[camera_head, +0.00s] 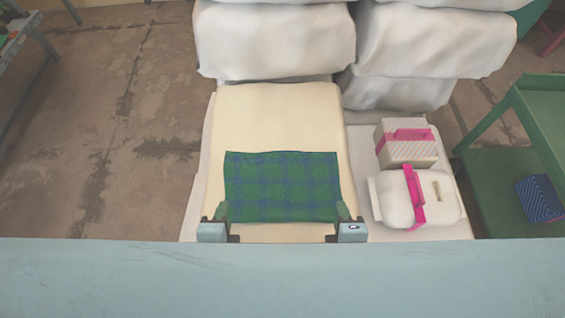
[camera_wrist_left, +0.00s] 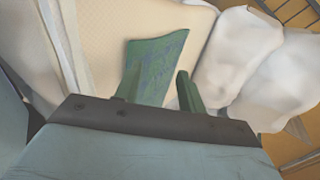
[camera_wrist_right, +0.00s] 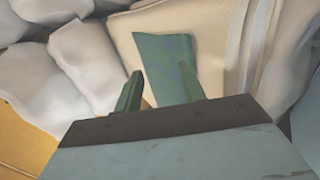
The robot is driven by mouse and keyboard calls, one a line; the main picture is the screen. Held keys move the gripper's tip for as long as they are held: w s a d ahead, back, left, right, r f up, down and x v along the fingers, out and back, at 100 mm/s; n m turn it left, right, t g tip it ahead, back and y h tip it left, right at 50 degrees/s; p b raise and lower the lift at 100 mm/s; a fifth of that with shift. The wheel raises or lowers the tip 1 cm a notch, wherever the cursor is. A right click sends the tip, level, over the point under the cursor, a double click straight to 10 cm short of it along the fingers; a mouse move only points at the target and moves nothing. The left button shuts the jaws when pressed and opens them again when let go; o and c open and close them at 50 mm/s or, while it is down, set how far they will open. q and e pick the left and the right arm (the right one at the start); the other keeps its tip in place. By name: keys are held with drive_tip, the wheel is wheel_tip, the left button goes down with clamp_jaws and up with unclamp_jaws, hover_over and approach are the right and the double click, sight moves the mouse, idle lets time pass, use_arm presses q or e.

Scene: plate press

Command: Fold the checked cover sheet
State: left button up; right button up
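The checked cover sheet (camera_head: 283,187), dark green with blue lines, lies flat and roughly rectangular on the cream pad, near the pad's front. My left gripper (camera_head: 220,213) is at its near left corner and my right gripper (camera_head: 343,212) at its near right corner. In the left wrist view the fingers of my left gripper (camera_wrist_left: 160,78) stand apart, with the sheet (camera_wrist_left: 163,62) beyond and partly between them. In the right wrist view the fingers of my right gripper (camera_wrist_right: 162,76) also stand apart at the sheet (camera_wrist_right: 160,60). Contact with the cloth cannot be told.
The cream pad (camera_head: 275,115) is bare behind the sheet. White padded cushions (camera_head: 275,40) rise at the back. A striped box (camera_head: 405,152) and a white case with a pink strap (camera_head: 392,200) stand to the right. A green cart (camera_head: 500,165) is further right.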

use_arm(q)
drive_tip(key=s+r, duration=0.5)
drive_tip(key=r, duration=0.1)
drive_tip(key=shift+r, duration=0.15)
use_arm(e)
drive_tip(key=s+r, duration=0.5)
drive_tip(key=r, duration=0.1)
drive_tip(key=shift+r, duration=0.15)
